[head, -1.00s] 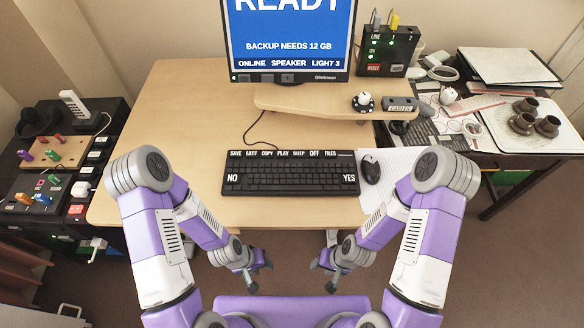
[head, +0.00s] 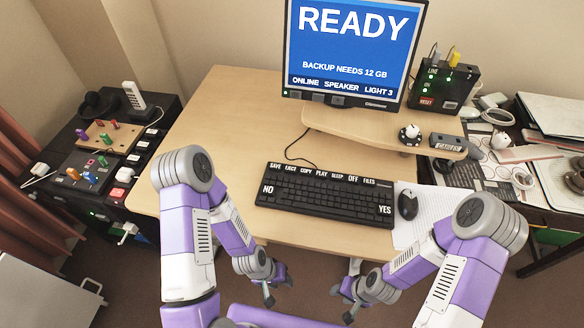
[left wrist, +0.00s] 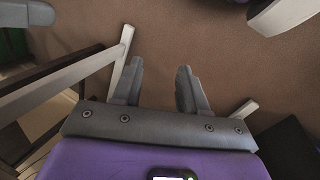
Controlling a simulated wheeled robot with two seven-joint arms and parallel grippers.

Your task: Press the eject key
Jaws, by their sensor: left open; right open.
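The black keyboard (head: 322,200) lies on the desk in the head view. Its top row carries white labels: SAVE, EJECT, COPY, PLAY, SLEEP, OFF, FILES. The eject key (head: 291,171) is second from the left in that row. My left gripper (head: 277,294) is open and empty, in front of the desk edge and below the keyboard in the picture. In the left wrist view its two fingers (left wrist: 158,88) stand apart over brown floor. My right gripper (head: 342,302) is open and empty, also in front of the desk. Neither gripper touches the keyboard.
The monitor (head: 352,50) reads READY and BACKUP NEEDS 12 GB. A black mouse (head: 408,205) lies right of the keyboard. A wooden riser (head: 350,125) stands behind it. A black box with a RESET label (head: 442,86) is at the back right. Side tables flank the desk.

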